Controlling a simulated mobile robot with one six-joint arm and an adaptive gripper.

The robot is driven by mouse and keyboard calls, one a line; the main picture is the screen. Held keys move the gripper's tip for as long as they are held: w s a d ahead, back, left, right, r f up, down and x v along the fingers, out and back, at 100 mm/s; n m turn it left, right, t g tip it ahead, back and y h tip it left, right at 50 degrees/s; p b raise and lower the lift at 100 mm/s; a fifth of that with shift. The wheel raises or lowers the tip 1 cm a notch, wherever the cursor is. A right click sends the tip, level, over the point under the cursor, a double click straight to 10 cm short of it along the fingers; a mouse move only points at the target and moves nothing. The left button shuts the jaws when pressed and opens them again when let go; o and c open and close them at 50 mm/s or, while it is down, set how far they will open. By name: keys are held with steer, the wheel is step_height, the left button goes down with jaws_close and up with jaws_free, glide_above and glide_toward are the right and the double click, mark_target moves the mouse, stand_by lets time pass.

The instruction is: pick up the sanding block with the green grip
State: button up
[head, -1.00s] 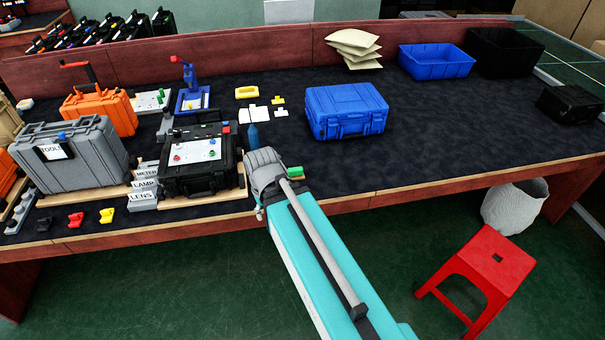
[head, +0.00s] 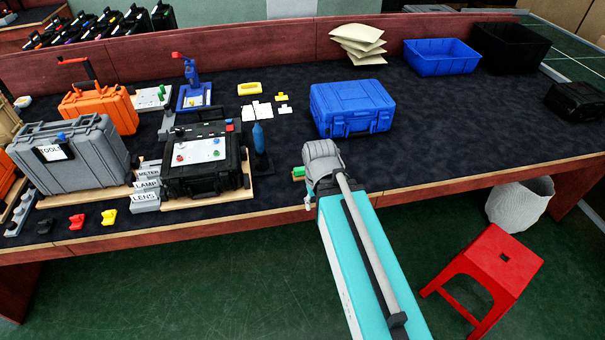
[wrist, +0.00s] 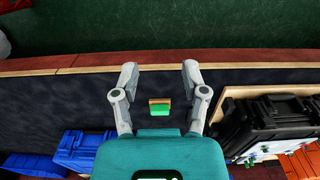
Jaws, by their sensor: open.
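The sanding block with the green grip (head: 298,172) lies on the dark mat near the table's front edge. In the head view it shows just left of my arm's end and is partly hidden by it. In the wrist view the block (wrist: 159,106) shows its green grip and a brownish edge, midway across the gap between the fingers. My gripper (wrist: 158,70) is open, with one finger on each side of the block's line and nothing between them.
A black case (head: 203,160) with a panel and a blue bottle-like tool (head: 259,139) stand left of the block. A blue case (head: 352,107) stands behind it. The wooden front edge (wrist: 70,63) is close. The mat to the right is clear.

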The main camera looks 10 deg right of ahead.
steer(key=shift+d, duration=0.15)
steer(key=shift+o, duration=1.2)
steer(key=n+b, duration=0.2)
steer(key=n, duration=1.6)
glide_above(301, 168)
steer(key=shift+w+f, duration=0.1)
steer(key=shift+f, duration=1.05)
steer(key=shift+f, duration=0.1)
step_height(301, 168, down, 8)
steer(key=b, duration=0.9)
steer(key=shift+f, duration=0.2)
steer(key=shift+f, duration=0.15)
steer(key=shift+s+f+b, duration=0.2)
steer(key=shift+f+b, duration=2.25)
steer(key=shift+b, duration=0.05)
